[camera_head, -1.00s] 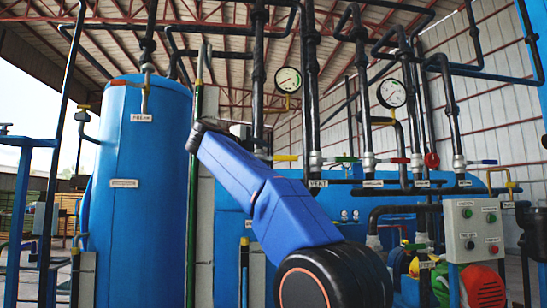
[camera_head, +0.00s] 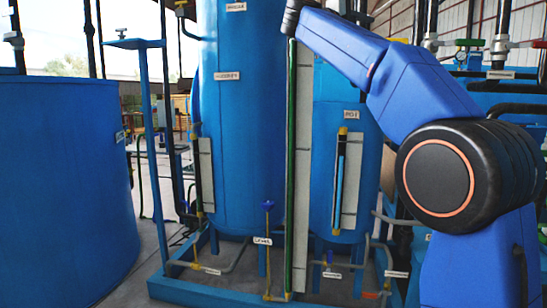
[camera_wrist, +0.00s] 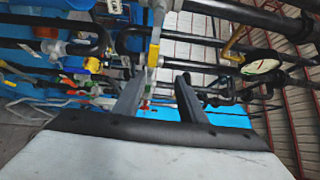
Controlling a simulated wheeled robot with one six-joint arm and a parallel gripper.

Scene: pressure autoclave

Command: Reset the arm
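My gripper (camera_wrist: 158,88) shows in the wrist view with its two fingers well apart. It is open, and nothing is visible between the fingers. Pipes and valves lie beyond it, including a yellow-handled valve (camera_wrist: 153,55) just past the fingertips in the picture; I cannot tell the distance. In the head view my blue arm rises from the lower right and bends up and left. Its far end reaches the top edge, and the gripper is not visible there.
A tall blue tank (camera_head: 235,130) stands mid-left, with a smaller blue tank (camera_head: 330,200) beside it. A wide blue vat (camera_head: 60,190) fills the left. Low pipes and a blue base frame (camera_head: 200,292) run in front. A pressure gauge (camera_wrist: 262,67) hangs right in the wrist view.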

